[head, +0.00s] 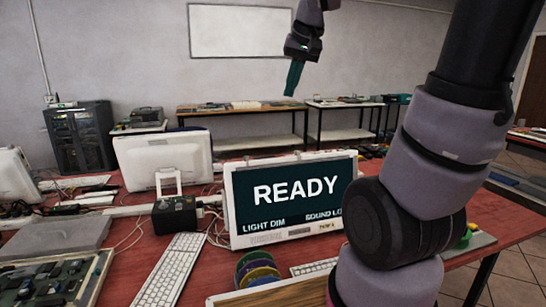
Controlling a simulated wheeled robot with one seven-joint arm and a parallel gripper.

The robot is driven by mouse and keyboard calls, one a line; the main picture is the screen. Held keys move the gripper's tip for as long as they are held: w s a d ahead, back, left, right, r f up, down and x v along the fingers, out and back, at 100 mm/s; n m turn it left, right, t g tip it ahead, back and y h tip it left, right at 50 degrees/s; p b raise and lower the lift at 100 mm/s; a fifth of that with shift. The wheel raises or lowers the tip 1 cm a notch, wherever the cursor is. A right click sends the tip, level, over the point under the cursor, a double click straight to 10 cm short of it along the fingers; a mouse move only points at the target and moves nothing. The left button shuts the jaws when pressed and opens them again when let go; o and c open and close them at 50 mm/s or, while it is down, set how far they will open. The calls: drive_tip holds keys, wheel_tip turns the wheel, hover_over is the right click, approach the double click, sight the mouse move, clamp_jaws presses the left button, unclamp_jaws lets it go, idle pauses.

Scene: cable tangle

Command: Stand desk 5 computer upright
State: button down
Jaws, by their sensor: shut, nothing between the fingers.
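A white computer monitor (240,215) stands on the red desk with its screen facing me, tilted slightly in the picture. Its dark screen reads "READY", with "LIGHT DIM" and a partly covered "SOUND LO" below. My arm hides its lower right side. A second white monitor (164,155) stands behind to the left, its back toward me. No desk number is legible, so I cannot tell which is the desk 5 computer. My gripper (294,80), with teal fingers, is shut and empty, pointing down high above and behind the READY monitor in the picture, apart from it.
White keyboards (168,272), a black box (174,214), colored discs (257,271), a circuit board tray (45,284) and loose cables crowd the red desk. A dark cabinet (80,137) and a long bench (246,111) line the back wall. Tiled floor shows at the right.

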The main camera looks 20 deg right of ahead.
drive_tip(key=w+d+f+n+g+h, duration=0.1)
drive_tip(key=w+f+g, duration=0.1)
drive_tip(key=w+f, duration=0.85)
drive_tip(key=w+d+f+n+g, duration=0.1)
drive_tip(key=w+f+n+g, duration=0.1)
drive_tip(key=w+f, duration=0.9)
drive_tip(key=f, duration=0.5)
drive_tip(key=shift+w+a, duration=0.25)
